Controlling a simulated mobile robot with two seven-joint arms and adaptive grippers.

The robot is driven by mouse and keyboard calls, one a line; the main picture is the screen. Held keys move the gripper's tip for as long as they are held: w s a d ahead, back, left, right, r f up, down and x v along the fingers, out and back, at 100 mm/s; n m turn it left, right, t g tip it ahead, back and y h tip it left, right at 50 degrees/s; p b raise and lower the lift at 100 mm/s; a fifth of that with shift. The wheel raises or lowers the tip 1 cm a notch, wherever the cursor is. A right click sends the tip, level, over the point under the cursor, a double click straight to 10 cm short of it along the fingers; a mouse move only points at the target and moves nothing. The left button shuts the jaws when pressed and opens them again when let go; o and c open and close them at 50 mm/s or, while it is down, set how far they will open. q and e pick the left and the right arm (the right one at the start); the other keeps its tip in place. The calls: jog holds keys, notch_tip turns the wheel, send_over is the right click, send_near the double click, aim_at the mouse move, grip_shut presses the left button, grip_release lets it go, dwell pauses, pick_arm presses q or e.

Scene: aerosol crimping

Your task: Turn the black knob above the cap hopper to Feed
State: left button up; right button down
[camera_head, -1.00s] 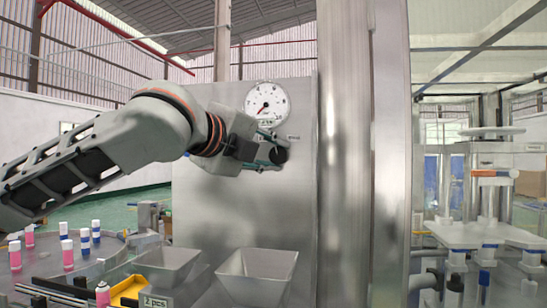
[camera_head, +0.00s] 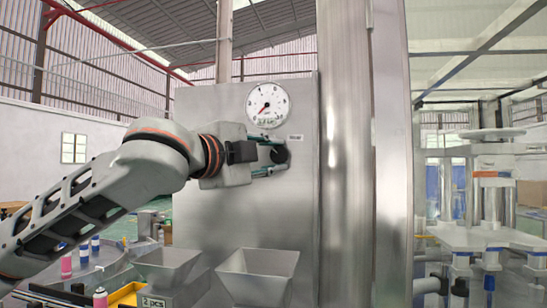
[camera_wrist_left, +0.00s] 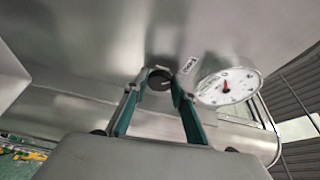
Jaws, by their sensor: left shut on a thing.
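The black knob (camera_head: 282,156) sits on the upright steel panel (camera_head: 225,215), below the round dial gauge (camera_head: 267,105). My left gripper (camera_head: 276,156) reaches it from the left and is shut on it. In the left wrist view the two green-edged fingers (camera_wrist_left: 159,84) stand on either side of the knob (camera_wrist_left: 160,74), which shows a pale mark on its face. A small label (camera_wrist_left: 188,65) is beside the knob on the panel; its text is too small to read surely. Two metal hoppers (camera_head: 258,275) stand low in front of the panel. My right gripper is not in view.
A thick steel column (camera_head: 345,180) rises just right of the panel. A round table (camera_head: 100,262) with pink and white bottles lies low at left, near a yellow tray (camera_head: 125,293). A machine with white plates (camera_head: 485,238) stands at far right.

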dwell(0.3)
pick_arm(q)
jog(key=o, duration=1.1)
jog(key=v, duration=1.2)
